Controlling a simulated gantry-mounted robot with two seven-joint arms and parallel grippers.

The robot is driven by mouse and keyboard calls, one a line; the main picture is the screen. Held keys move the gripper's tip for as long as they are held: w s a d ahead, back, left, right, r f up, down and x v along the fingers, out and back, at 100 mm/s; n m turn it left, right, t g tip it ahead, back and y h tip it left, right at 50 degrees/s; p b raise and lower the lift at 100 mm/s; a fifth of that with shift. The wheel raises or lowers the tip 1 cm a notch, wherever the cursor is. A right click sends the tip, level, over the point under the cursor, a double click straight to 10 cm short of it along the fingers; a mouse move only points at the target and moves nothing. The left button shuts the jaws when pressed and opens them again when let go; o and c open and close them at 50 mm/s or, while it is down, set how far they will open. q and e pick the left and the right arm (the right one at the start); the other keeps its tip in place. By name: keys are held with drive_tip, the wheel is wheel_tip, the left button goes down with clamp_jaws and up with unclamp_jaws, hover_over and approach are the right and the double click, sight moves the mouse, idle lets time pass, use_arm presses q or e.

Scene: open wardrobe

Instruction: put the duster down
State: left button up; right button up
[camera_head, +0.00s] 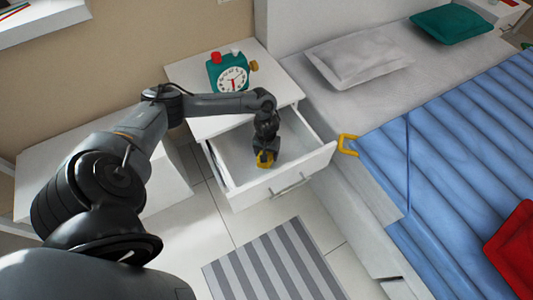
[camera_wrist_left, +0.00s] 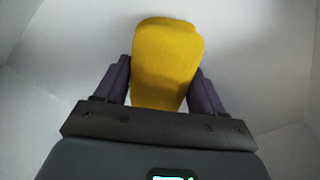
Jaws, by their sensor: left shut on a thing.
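The duster is a yellow, rounded piece held in my left gripper; it shows small in the head view (camera_head: 265,160) and large in the left wrist view (camera_wrist_left: 166,62). My left gripper (camera_head: 266,157) reaches down into the open white drawer (camera_head: 232,150) of the bedside cabinet. In the left wrist view its two dark fingers (camera_wrist_left: 165,85) are shut on either side of the duster. White drawer surfaces surround it there. I cannot tell whether the duster touches the drawer floor. My right gripper is not in view.
A green alarm clock (camera_head: 229,74) stands on the bedside cabinet top (camera_head: 272,72). The bed with a blue cover (camera_head: 450,140) is at the right, with a yellow bracket-like piece (camera_head: 347,145) near its edge. A grey striped rug (camera_head: 275,265) lies on the floor in front.

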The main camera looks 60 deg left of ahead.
use_arm(q)
drive_tip(key=o, duration=0.6)
drive_tip(key=shift+f, duration=0.15)
drive_tip(key=o, duration=0.4)
wheel_tip(320, 180, up, 12)
drive_tip(key=p, duration=0.7)
